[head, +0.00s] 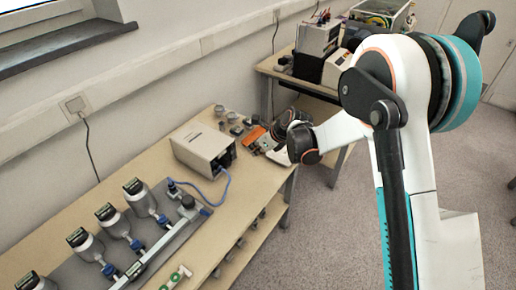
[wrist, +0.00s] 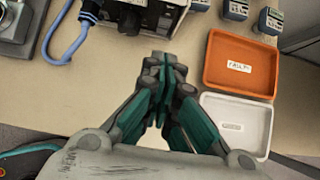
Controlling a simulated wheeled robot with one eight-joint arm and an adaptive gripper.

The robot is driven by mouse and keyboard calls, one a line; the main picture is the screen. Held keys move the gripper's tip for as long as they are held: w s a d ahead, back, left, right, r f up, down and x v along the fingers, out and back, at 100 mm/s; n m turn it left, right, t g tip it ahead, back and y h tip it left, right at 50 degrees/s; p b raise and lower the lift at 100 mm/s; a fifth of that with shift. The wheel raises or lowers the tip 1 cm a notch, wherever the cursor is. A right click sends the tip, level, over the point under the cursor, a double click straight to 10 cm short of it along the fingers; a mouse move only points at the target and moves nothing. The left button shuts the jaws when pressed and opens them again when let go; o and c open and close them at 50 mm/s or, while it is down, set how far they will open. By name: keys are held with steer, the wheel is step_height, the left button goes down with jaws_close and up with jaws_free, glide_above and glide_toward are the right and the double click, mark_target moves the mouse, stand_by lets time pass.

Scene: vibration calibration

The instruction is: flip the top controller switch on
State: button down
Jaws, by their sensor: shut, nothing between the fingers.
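The likely controller is a pale grey box (head: 203,147) on the bench in the head view, with a dark panel on its right end and a blue cable. In the wrist view, a dark device panel (wrist: 152,14) shows at the top edge, cut off by the frame. I cannot make out a switch or its position. My gripper (wrist: 165,68) is shut and empty, pointing at this panel, just short of it in the picture; I cannot tell whether it touches. In the head view my wrist hides most of the gripper.
An orange tray (wrist: 240,65) and a white tray (wrist: 236,122) lie right of my gripper. Small grey-blue blocks (wrist: 270,20) stand behind them. A blue cable (wrist: 68,42) loops at the left.

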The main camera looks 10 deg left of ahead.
mark_target(232, 146)
steer(key=w+a+f+b, duration=0.2)
steer(key=a+f, duration=0.2)
steer(key=a, duration=0.2)
steer(key=shift+w+a, duration=0.15)
steer(key=shift+w, duration=0.15)
steer(key=shift+w+a+f+b, duration=0.1)
steer(key=shift+a+f+b, duration=0.2)
steer(key=shift+b, duration=0.15)
steer(key=shift+r, duration=0.15)
